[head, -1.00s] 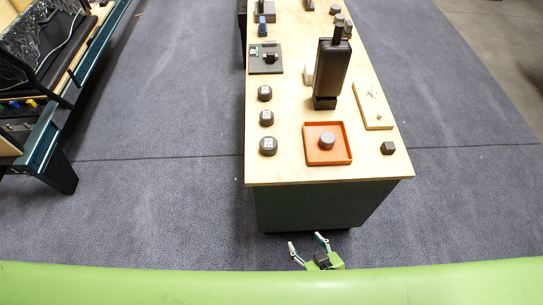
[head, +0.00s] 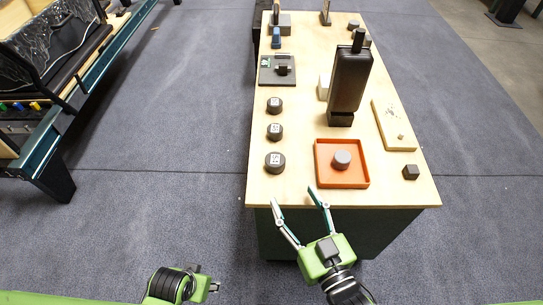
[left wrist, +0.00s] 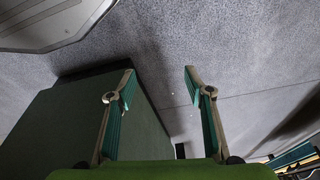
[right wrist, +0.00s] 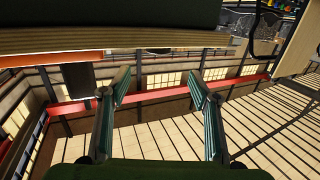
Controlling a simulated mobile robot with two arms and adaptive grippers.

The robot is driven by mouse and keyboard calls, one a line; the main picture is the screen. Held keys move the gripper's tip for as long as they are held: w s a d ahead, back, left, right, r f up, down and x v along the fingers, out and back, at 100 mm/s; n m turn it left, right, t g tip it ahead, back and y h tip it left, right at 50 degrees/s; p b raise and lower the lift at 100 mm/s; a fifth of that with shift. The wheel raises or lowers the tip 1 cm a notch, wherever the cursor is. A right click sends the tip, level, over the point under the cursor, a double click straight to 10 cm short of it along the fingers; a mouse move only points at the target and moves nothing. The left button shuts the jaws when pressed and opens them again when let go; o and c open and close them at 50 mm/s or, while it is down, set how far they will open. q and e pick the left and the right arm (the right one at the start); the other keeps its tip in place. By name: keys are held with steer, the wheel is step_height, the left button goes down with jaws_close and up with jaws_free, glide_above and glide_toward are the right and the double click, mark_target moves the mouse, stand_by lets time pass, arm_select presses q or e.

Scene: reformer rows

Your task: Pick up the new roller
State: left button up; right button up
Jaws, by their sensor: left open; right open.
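In the head view several dark round rollers are on the wooden table. Three with pale labelled tops stand in a column at the left: near (head: 275,162), middle (head: 275,131) and far (head: 274,105). A grey roller (head: 342,160) stands in an orange tray (head: 318,178) near the front edge. I cannot tell which one is the new roller. My right gripper (head: 293,195) is open and empty at the table's front edge, short of the near labelled roller and the tray. My left gripper (left wrist: 160,75) is open and empty in the left wrist view; its arm shows at lower left in the head view.
A tall black device (head: 349,82) stands behind the tray. A cream board (head: 394,128) and a small dark block (head: 410,172) lie at the right. A dark plate with a fixture (head: 270,76) is farther back. Another bench stands at the far left over grey floor.

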mark_target(279, 168)
steer(key=b+x, duration=0.1)
steer(key=x, duration=0.7)
steer(key=shift+w, duration=0.15)
steer(key=b+x, duration=0.1)
steer(key=x, duration=0.3)
steer(key=shift+w+d+f, duration=0.1)
steer(key=shift+w+f, duration=0.15)
steer(key=shift+w+a, duration=0.2)
steer(key=shift+w, duration=0.3)
arm_select(q)
steer(key=w+v, duration=0.2)
steer(key=v, duration=0.6)
steer(key=shift+r+t, duration=0.25)
steer(key=shift+t, duration=0.05)
arm_select(e)
steer(key=c, duration=1.2)
